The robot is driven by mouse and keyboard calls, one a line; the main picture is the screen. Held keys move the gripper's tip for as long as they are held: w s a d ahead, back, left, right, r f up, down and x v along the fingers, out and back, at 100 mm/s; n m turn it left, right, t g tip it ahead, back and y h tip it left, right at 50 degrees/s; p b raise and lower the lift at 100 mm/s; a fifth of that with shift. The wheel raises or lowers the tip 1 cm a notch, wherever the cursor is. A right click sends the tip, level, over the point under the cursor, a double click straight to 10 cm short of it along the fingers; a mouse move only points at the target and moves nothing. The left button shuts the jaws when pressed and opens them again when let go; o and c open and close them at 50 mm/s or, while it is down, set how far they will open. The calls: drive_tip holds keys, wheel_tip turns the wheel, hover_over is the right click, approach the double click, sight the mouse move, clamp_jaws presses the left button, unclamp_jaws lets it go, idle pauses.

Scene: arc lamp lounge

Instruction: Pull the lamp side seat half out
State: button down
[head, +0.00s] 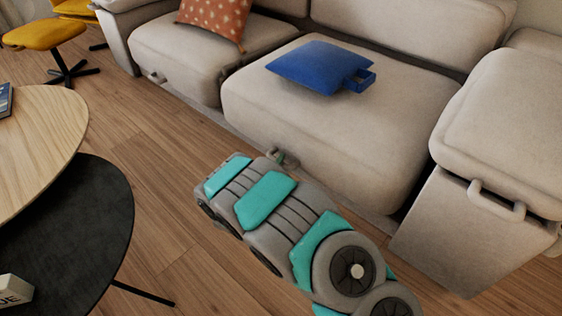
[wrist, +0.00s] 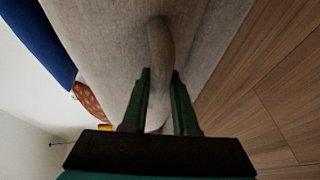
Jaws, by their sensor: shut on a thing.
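The sofa seat with the blue cushion (head: 385,125) is a pale beige block with a loop handle (head: 291,155) low on its front. My gripper (head: 278,157) is at that handle, largely hidden behind my arm in the head view. In the wrist view its green fingers (wrist: 161,78) stand on both sides of the handle (wrist: 160,42) and are shut on it. The seat's fabric front (wrist: 105,45) fills the middle of that view. The neighbouring left seat (head: 190,55) has its own handle (head: 157,76). No lamp shows, so I cannot tell the lamp side from these views.
A blue cushion (head: 310,68) lies on the held seat, and an orange dotted cushion (head: 215,15) on the left seat. A beige block with a handle (head: 497,200) stands at right. A wooden table (head: 40,130) and a black table (head: 85,220) stand at left. Bare floor (head: 165,145) lies between.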

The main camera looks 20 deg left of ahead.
drive_tip(key=s+a+p, duration=0.3)
drive_tip(key=s+p, duration=0.1)
drive_tip(key=s, duration=0.4)
drive_tip(key=shift+s+a, duration=0.3)
drive_tip(key=shift+s, duration=0.1)
drive_tip(key=c, duration=0.7)
unclamp_jaws()
drive_tip(key=s, duration=0.2)
drive_tip(key=s+r, duration=0.1)
drive_tip(key=s, duration=0.4)
drive_tip(key=shift+s+r, duration=0.2)
drive_tip(key=shift+s, duration=0.1)
